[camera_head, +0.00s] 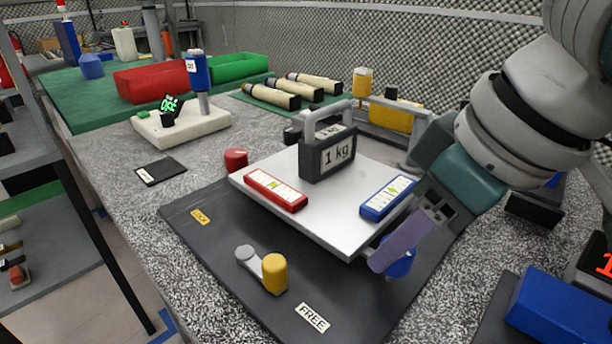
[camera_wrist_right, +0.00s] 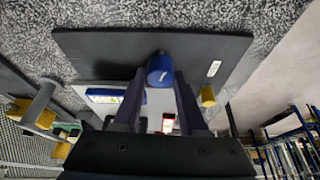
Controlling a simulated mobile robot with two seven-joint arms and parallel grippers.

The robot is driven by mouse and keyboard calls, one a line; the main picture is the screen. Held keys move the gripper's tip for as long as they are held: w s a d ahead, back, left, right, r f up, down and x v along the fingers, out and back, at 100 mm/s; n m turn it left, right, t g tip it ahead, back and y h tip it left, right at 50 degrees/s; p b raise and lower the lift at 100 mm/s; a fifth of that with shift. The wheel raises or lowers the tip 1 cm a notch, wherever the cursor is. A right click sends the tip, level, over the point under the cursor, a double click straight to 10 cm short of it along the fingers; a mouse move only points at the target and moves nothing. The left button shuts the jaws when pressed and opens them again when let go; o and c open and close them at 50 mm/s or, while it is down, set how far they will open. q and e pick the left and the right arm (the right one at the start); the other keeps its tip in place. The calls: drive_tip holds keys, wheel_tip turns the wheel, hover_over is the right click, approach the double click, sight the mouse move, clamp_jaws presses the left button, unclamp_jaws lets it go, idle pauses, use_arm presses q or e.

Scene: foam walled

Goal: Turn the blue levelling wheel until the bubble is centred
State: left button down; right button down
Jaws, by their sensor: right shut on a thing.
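The blue levelling wheel (camera_head: 402,264) is under the right corner of a pale square plate (camera_head: 330,220); it also shows in the wrist view (camera_wrist_right: 160,70). My right gripper (camera_head: 386,262) is shut on the wheel, with its purple fingers on either side. A blue level (camera_head: 388,197) lies along the plate's right edge and a red level (camera_head: 275,190) along its left edge. Each has a greenish vial; the bubbles are too small to place. A red wheel (camera_head: 236,160) stands at the plate's far left corner. My left gripper is not in view.
A 1 kg weight (camera_head: 338,155) stands on the plate. A lever with a yellow knob (camera_head: 274,273) points toward the FREE label (camera_head: 312,317); the LOCK label (camera_head: 200,217) is farther back. A blue box (camera_head: 565,310) stands at right.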

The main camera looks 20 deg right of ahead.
drive_tip(key=shift+r+n+p, duration=0.2)
drive_tip(key=shift+n+p, duration=0.2)
drive_tip(key=shift+p, duration=0.3)
drive_tip(key=n+y+p, duration=0.1)
drive_tip(key=n+p, duration=0.1)
drive_tip(key=p, duration=0.1)
drive_tip(key=shift+n+g+p, duration=0.3)
drive_tip(key=shift+f+n+y+p, duration=0.1)
drive_tip(key=shift+n+y+p, duration=0.4)
drive_tip(key=shift+n+p, duration=0.5)
drive_tip(key=shift+n+g, duration=0.3)
drive_tip(key=shift+c, duration=2.3)
unclamp_jaws()
drive_tip(key=shift+f, duration=0.1)
